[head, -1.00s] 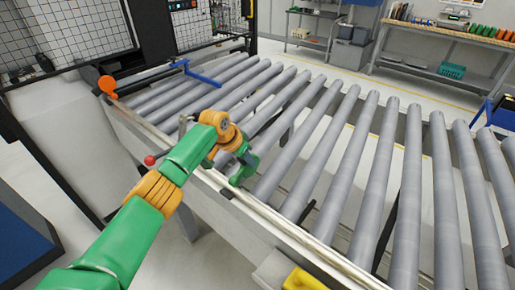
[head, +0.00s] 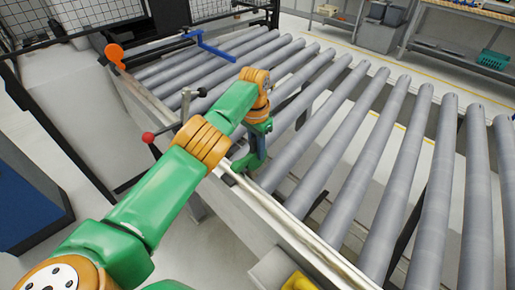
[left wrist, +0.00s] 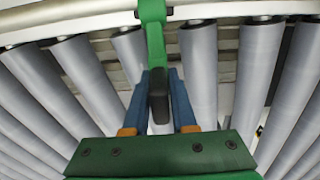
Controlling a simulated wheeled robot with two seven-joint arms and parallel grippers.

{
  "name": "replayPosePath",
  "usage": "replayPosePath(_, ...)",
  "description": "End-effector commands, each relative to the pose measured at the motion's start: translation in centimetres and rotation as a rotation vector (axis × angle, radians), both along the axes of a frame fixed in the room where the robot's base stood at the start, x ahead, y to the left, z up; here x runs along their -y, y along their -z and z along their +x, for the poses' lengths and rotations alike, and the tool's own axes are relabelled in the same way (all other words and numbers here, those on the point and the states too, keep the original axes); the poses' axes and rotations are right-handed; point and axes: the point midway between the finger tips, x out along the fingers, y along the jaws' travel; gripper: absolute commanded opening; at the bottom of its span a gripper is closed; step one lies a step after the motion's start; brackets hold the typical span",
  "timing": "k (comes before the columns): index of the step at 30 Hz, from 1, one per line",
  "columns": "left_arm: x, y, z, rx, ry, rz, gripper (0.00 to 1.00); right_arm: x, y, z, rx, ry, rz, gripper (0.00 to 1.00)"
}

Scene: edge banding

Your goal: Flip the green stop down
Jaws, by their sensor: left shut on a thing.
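The green stop (head: 246,162) is on the near side rail of the roller conveyor, partly hidden by my left arm in the head view. In the left wrist view the green stop (left wrist: 153,38) runs from the rail at the top toward the camera, ending in a dark tip. My left gripper (left wrist: 158,88) has blue fingers on both sides of that tip and is shut on it. In the head view my left gripper (head: 258,148) is low over the rail edge, mostly hidden by its own wrist. My right gripper is not in view.
The roller conveyor (head: 345,150) fills the middle and right. A blue stop (head: 208,45) and an orange paddle (head: 115,55) are farther along the rail. A red-knobbed lever (head: 148,137) is close beside my left arm. A yellow part (head: 298,282) is at the bottom.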

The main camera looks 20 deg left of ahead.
Motion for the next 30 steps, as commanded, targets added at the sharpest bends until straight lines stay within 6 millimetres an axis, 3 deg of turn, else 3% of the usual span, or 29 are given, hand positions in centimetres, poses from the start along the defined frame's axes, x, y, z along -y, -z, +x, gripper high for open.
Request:
replayPosePath(9, 0.0, 0.4, -0.3, -0.014, 0.000, 0.000, 0.00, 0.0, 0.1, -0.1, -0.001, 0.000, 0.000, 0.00)
replayPosePath(10, 0.0, 0.4, -0.3, -0.014, 0.000, 0.000, 0.27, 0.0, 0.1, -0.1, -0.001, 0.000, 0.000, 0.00)
replayPosePath(12, 0.0, 0.3, -0.3, -0.013, 0.000, -0.001, 0.46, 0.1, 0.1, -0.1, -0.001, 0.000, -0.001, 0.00)
replayPosePath(13, 0.0, 0.3, -0.3, -0.013, 0.000, 0.000, 0.50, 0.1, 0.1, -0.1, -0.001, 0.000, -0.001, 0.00)
replayPosePath(23, 0.0, -0.4, -0.1, -0.004, 0.000, -0.001, 0.50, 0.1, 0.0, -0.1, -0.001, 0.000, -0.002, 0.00)
replayPosePath(29, 0.0, -4.6, -0.2, -0.004, -0.001, -0.001, 0.50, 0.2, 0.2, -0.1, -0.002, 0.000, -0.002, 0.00)
replayPosePath(30, 0.0, -5.8, -0.3, -0.007, 0.000, -0.001, 0.50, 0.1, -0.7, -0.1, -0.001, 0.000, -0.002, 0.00)
